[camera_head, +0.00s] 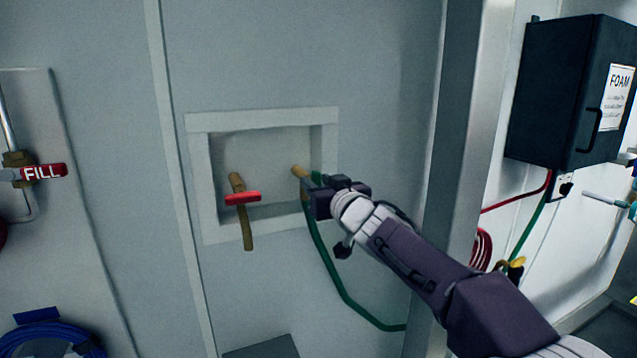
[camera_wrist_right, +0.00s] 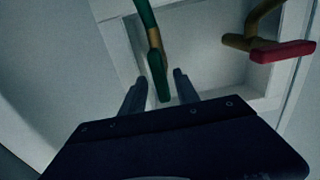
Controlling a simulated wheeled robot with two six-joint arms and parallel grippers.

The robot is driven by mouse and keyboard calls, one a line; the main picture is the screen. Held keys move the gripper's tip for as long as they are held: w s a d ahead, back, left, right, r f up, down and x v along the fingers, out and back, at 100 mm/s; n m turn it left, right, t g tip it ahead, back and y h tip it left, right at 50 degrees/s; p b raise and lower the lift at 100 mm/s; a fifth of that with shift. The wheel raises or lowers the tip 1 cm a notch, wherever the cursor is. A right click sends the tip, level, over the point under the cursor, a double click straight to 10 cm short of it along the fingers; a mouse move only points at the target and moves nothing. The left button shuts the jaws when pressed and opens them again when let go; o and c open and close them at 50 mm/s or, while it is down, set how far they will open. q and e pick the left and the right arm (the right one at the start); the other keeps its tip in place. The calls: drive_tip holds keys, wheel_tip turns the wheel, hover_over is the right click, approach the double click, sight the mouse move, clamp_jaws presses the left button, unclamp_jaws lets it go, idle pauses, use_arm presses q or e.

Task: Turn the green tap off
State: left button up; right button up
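The green tap (camera_head: 317,178) sits on a brass pipe (camera_head: 300,171) at the right of a recessed wall box; my right gripper hides most of it in the head view. My right gripper (camera_head: 312,194) is at the tap, its arm reaching in from the lower right. In the right wrist view, the green handle (camera_wrist_right: 159,82) lies between the two separated fingers. Gaps show on both sides of the handle, so the fingers look open around it. The red tap (camera_head: 242,198) is on another brass pipe to the left, clear of the gripper. My left gripper is not in view.
The white box frame (camera_head: 256,120) surrounds the taps. A green hose (camera_head: 345,295) hangs below the green tap. A metal post (camera_head: 462,120) stands right of the box, close to my right arm. A black foam box (camera_head: 560,95) hangs further right.

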drive_tip(key=shift+a, duration=0.15)
drive_tip(key=shift+w+a, duration=0.1)
drive_tip(key=shift+w, duration=0.05)
clamp_jaws()
